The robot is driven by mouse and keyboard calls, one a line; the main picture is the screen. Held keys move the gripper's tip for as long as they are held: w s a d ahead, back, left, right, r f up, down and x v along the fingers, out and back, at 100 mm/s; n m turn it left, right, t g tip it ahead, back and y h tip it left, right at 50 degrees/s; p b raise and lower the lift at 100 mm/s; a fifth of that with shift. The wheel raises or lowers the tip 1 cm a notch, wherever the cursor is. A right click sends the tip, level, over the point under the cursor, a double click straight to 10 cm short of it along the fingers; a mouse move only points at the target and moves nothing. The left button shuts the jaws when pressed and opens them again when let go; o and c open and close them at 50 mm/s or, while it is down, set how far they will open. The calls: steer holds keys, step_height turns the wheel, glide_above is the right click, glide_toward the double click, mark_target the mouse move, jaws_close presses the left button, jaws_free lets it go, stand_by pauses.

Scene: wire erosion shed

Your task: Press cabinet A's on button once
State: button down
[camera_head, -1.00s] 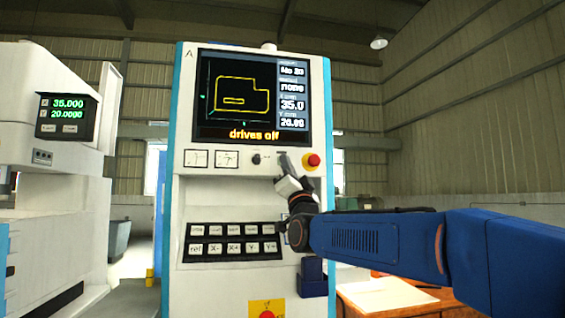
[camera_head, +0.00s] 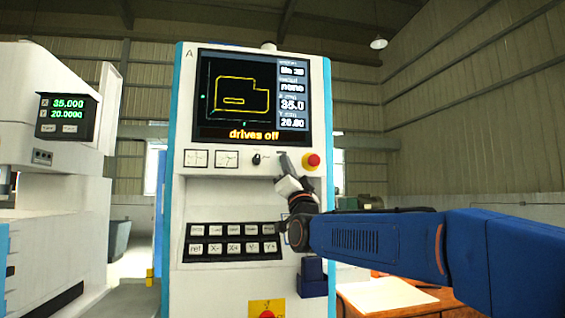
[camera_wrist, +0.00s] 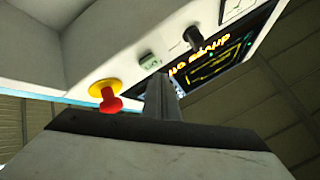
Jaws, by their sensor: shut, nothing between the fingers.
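Cabinet A (camera_head: 178,110) is a white cabinet with blue edges, marked "A". Its screen (camera_head: 240,95) reads "drives off" in the head view. A small green button (camera_wrist: 149,60) shows in the wrist view, between a black knob (camera_wrist: 193,38) and a red mushroom button (camera_wrist: 110,100) on a yellow base. In the head view my gripper (camera_head: 284,163) hides the green button's place. My gripper is shut and empty, its tips close to the green button in the wrist view (camera_wrist: 161,82). I cannot tell whether they touch it.
Below is a black key panel (camera_head: 232,240) with two rows of keys. A white machine (camera_head: 50,200) with a small display stands at left. A table with paper (camera_head: 388,296) is at lower right.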

stand_by(0.7)
steer(key=shift+w+a, duration=0.1)
steer(key=shift+w, duration=0.3)
steer(key=shift+w+a, duration=0.15)
steer(key=shift+w, duration=0.2)
stand_by(0.7)
steer(key=shift+s, duration=0.1)
steer(key=shift+s+d, duration=0.2)
steer(key=shift+s, duration=0.45)
steer(key=shift+s, duration=0.15)
steer(key=s, duration=0.1)
steer(key=s+d, duration=0.1)
steer(key=s, duration=0.2)
steer(key=shift+s+d, duration=0.25)
stand_by(0.4)
stand_by(0.6)
